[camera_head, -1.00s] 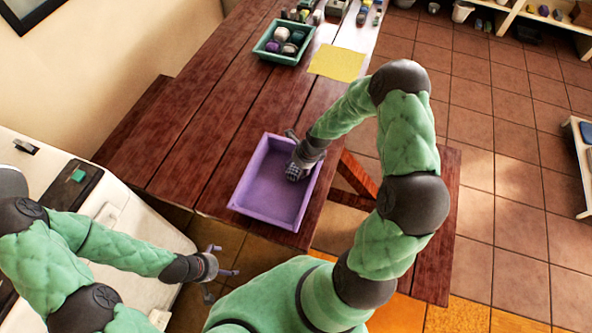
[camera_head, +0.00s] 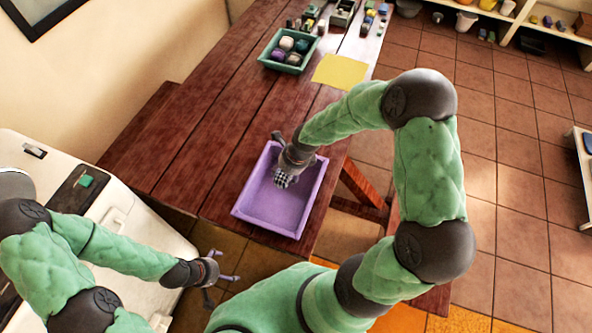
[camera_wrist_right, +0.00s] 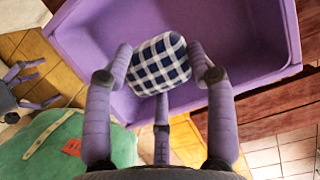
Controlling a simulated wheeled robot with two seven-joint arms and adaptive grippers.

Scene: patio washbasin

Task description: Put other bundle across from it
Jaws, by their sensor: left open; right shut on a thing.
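My right gripper (camera_wrist_right: 163,75) is shut on a blue-and-white checked bundle (camera_wrist_right: 158,62), with fingers on both sides of it. In the head view the checked bundle (camera_head: 284,178) shows just below the gripper (camera_head: 292,170), over the far part of the purple tray (camera_head: 245,222). The tray's inside (camera_wrist_right: 240,30) looks bare in both views; whether the bundle touches its floor I cannot tell. My left gripper (camera_head: 222,280) is open and empty, low beside the white cabinet, away from the tray.
A green tray (camera_head: 268,62) with several rolled bundles (camera_head: 287,43) stands farther back on the wooden table (camera_head: 215,130). A yellow cloth (camera_head: 340,72) lies to its right. Small items line the table's far end. A white cabinet (camera_head: 140,230) stands at left.

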